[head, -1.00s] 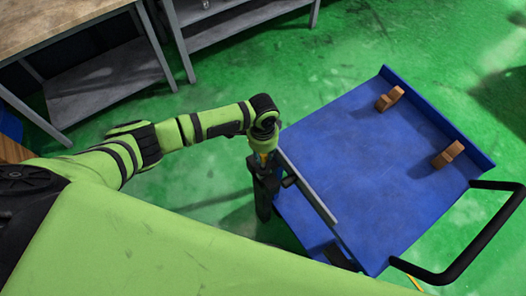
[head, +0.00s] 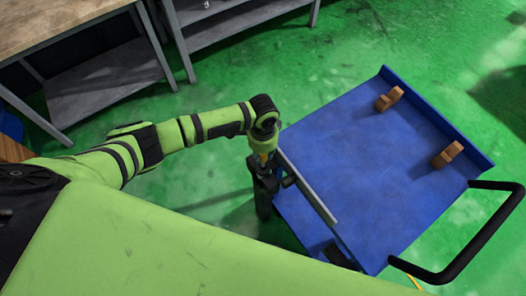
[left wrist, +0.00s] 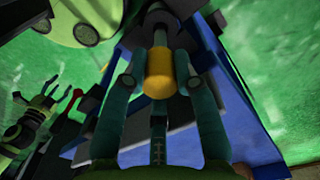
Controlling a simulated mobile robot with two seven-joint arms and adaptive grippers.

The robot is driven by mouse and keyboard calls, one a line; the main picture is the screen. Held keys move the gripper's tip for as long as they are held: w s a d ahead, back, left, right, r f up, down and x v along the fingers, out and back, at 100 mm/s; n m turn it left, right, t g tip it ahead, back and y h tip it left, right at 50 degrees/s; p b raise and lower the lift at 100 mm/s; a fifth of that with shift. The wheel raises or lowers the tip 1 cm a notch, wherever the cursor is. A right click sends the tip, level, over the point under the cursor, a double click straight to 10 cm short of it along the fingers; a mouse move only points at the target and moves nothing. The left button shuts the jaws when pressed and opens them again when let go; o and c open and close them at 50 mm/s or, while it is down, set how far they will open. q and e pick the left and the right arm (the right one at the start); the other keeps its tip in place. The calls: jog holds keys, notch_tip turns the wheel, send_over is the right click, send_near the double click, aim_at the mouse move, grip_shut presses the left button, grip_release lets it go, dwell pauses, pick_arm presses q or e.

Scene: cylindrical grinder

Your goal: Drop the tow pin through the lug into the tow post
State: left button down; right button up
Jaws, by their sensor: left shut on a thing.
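My left gripper (head: 264,190) points down beside the near-left edge of the blue cart. In the left wrist view its two fingers are closed around the yellow grip of the tow pin (left wrist: 159,75). A grey shaft extends beyond the yellow part, between the fingers, toward a wider grey piece at the top of that view. A bit of yellow also shows under the wrist in the head view. The lug and tow post cannot be told apart surely from the dark shapes near the gripper. My right gripper (left wrist: 58,96) shows at the left of the wrist view, its fingers apart and empty.
The blue cart (head: 365,185) has a bare deck with two small brown blocks (head: 389,98) (head: 447,154) near its far rim. A grey bar (head: 308,188) runs along its near-left edge. A black handle (head: 480,240) stands at right. Grey benches (head: 100,85) stand at upper left.

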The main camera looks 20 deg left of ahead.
aim_at(263, 160)
pick_arm(q)
jog(key=shift+p, duration=0.5)
dwell(0.7)
jog(key=shift+f+b, duration=1.75)
jog(key=shift+f, duration=0.7)
jog(key=c, duration=0.9)
grip_release()
jog(key=shift+r, duration=0.1)
notch_tip(263, 160, up, 11)
jog(key=shift+a+r, duration=0.1)
jog(key=shift+r, duration=0.4)
jog(key=shift+a, duration=0.1)
jog(key=shift+s+f, duration=0.1)
